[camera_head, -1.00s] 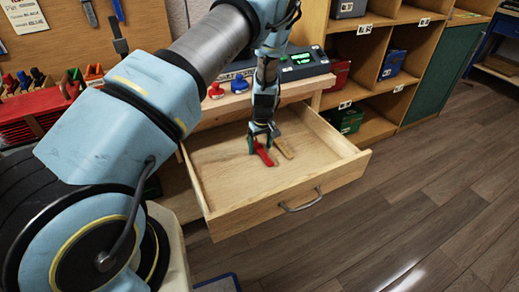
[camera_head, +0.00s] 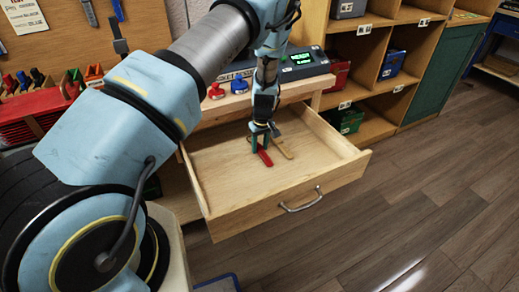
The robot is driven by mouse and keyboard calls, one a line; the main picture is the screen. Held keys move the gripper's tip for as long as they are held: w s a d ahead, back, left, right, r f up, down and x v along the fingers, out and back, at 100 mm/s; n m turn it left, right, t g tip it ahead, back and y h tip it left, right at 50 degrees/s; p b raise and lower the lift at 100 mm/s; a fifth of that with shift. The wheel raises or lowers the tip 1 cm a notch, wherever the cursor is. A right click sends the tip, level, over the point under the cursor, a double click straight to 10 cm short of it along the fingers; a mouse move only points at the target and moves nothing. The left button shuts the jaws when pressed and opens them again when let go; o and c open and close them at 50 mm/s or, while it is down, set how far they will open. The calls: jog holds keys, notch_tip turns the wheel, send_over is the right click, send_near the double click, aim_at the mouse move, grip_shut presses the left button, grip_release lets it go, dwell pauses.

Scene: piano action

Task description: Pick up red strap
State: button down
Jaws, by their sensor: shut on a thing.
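The red strap (camera_head: 265,157) is in the open wooden drawer (camera_head: 320,175), toward its back half. My gripper (camera_head: 261,142) points down into the drawer and is shut on the red strap. The strap's front end sticks out below the fingers, and its rear part is hidden by them. I cannot tell whether the strap is clear of the drawer floor. A tan strip (camera_head: 284,149) lies in the drawer just to the right of the gripper.
Above the drawer, a grey device with a green display (camera_head: 301,59) and red knobs (camera_head: 216,91) sit on the bench. Shelves with boxes (camera_head: 392,64) stand at the right. A red rack of tools (camera_head: 38,115) is at the left. The drawer's front half is bare.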

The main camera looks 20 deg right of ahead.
aim_at(260, 147)
jog(key=shift+r, duration=0.1)
jog(key=shift+r+b, duration=0.3)
jog(key=shift+r, duration=0.2)
notch_tip(260, 147, up, 2)
jog(key=shift+r+b, duration=0.1)
jog(key=shift+b, duration=0.3)
jog(key=s+a+b, duration=0.1)
jog(key=s+a, duration=0.4)
jog(key=s, duration=0.1)
jog(key=s+a+b, duration=0.2)
jog(key=s+a, duration=0.4)
jog(key=shift+s+a, duration=0.1)
jog(key=shift+a, duration=0.2)
jog(key=shift+s+a+b, duration=0.3)
jog(key=shift+s+a, duration=0.1)
jog(key=shift+s, duration=0.05)
jog(key=shift+r, duration=0.1)
